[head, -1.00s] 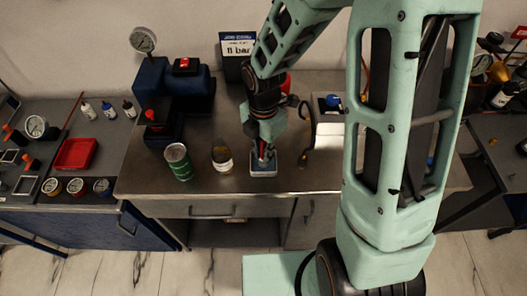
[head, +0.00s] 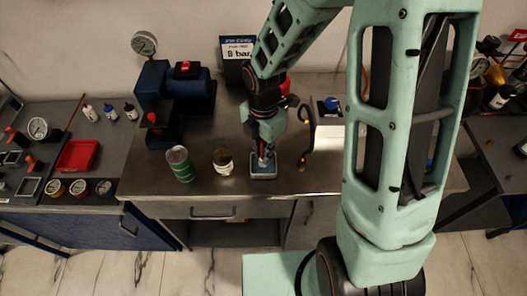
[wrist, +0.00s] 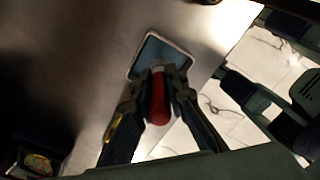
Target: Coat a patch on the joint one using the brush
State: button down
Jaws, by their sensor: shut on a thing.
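My gripper (head: 263,158) points down over the small workbench. It is shut on the red handle of the brush (wrist: 158,97), which shows between the fingers in the wrist view. The brush's tip is at a shallow tray (head: 264,175) with a pale rim and a blue-grey inside, which also shows in the wrist view (wrist: 146,66). The bristles are hidden, so I cannot tell whether they touch the tray's inside. A curved dark pipe with brass-coloured fittings (head: 303,164) stands just right of the gripper. I cannot tell which fitting is joint one.
A green can (head: 180,164) and a small jar (head: 223,162) stand left of the tray. A dark blue stand (head: 153,90) with a gauge (head: 144,43) is behind them. A sign (head: 238,47) stands at the wall. The left bench holds a red tray (head: 77,156).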

jog(key=shift+r+p, duration=2.25)
jog(key=shift+r, duration=0.55)
jog(key=shift+w, duration=0.1)
jog(key=shift+w+d+r+m, duration=0.1)
jog(key=shift+w+d+m, duration=0.1)
jog(key=shift+m, duration=0.35)
jog(key=shift+w+d+r+m, duration=0.1)
jog(key=shift+w+d+m, duration=0.1)
jog(key=shift+m, duration=0.35)
jog(key=w+d+r+m, duration=0.2)
jog(key=d+m, duration=0.3)
jog(key=m, duration=0.7)
jog(key=w+d+r+m, duration=0.2)
jog(key=w+d+m, duration=0.2)
jog(key=m, duration=0.8)
jog(key=shift+d, duration=0.65)
jog(key=shift+r, duration=0.1)
